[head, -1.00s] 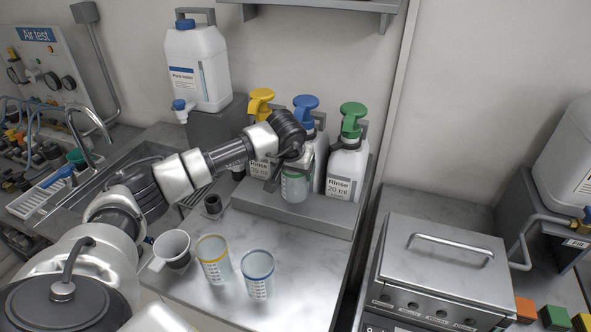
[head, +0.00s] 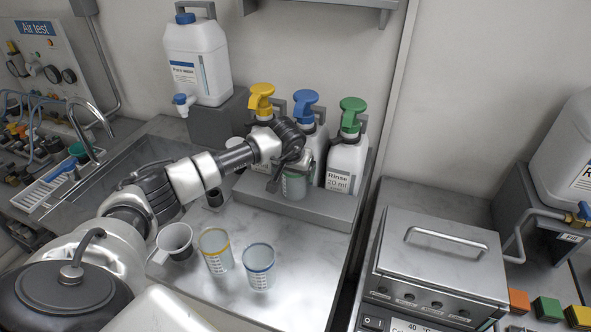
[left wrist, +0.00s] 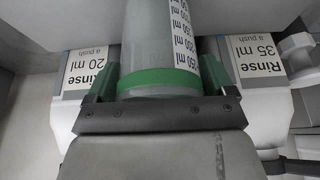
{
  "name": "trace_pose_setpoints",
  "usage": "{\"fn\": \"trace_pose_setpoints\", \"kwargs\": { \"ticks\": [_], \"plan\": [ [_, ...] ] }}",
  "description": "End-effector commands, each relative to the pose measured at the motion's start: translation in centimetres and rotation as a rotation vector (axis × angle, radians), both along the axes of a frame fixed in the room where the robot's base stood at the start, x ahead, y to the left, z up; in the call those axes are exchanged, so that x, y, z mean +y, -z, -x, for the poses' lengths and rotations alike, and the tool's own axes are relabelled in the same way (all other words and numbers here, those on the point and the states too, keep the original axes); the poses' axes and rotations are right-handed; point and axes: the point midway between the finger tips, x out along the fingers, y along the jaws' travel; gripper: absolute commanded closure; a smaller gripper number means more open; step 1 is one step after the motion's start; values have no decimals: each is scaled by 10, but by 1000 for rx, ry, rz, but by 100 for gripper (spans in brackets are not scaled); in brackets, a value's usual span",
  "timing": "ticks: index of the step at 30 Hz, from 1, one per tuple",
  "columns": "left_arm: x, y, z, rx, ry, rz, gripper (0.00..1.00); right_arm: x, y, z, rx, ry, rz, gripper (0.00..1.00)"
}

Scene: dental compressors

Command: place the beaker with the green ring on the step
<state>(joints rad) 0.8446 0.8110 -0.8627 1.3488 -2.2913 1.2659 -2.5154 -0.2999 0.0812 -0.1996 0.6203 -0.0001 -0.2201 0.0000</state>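The beaker with the green ring (head: 294,186) is upright over the grey step (head: 325,214), in front of the blue and green pump bottles. Its base is at or very close to the step's top; I cannot tell if it touches. My left gripper (head: 291,171) is around its upper part. In the left wrist view the fingers (left wrist: 158,88) press on both sides of the beaker (left wrist: 160,50), by the green ring (left wrist: 160,80). My right gripper is not in view.
A yellow-ringed beaker (head: 216,250), a blue-ringed beaker (head: 258,268) and a white jug (head: 174,241) stand on the counter at the front. Yellow (head: 261,97), blue (head: 306,104) and green (head: 352,112) pump bottles stand on the step. A metal box (head: 440,262) is at right.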

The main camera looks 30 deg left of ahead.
Motion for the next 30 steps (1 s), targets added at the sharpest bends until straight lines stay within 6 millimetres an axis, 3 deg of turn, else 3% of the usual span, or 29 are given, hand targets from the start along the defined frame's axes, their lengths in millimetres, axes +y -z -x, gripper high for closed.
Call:
{"fn": "trace_pose_setpoints", "kwargs": {
  "ticks": [3, 14, 30],
  "plan": [
    [0, 0, 0, 0, 0, 0, 2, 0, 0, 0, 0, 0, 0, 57],
    [0, -7, 0, -1, 0, 1, 2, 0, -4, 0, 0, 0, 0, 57],
    [-9, -100, 38, -4, 0, 1, 2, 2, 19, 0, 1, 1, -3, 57]
  ]
}}
